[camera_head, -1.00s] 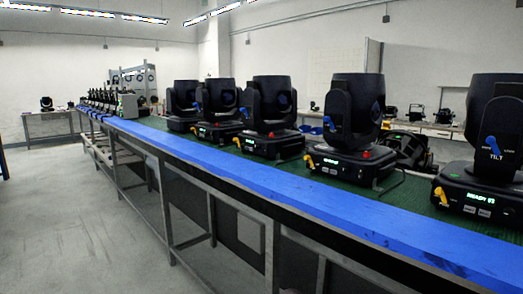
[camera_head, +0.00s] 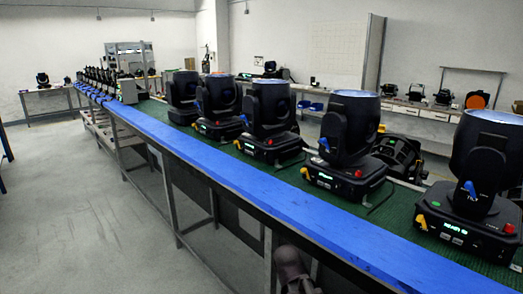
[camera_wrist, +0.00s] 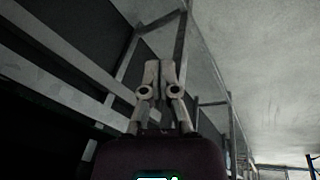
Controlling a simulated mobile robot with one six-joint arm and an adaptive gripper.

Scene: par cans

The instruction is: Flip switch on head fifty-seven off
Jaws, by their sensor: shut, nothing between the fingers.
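Several black moving-head lights stand in a row on the bench in the head view. The nearest head (camera_head: 485,165) has a blue lever (camera_head: 469,190) marked TILT, a yellow lever (camera_head: 421,222) and a lit green display (camera_head: 453,227). The second head (camera_head: 350,130) has a blue lever (camera_head: 324,145) and a yellow lever (camera_head: 305,173). I cannot read which head is fifty-seven. My gripper (camera_wrist: 160,65) is shut and empty in the wrist view, beside the bench's metal frame. No head shows in that view. Part of my arm shows at the head view's bottom edge.
The bench has a blue front edge (camera_head: 240,192) and a green top (camera_head: 392,210). Its metal legs and rails (camera_wrist: 75,60) are close to my gripper in the wrist view. Open grey floor (camera_head: 85,210) lies to the left. Another bench stands along the back wall.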

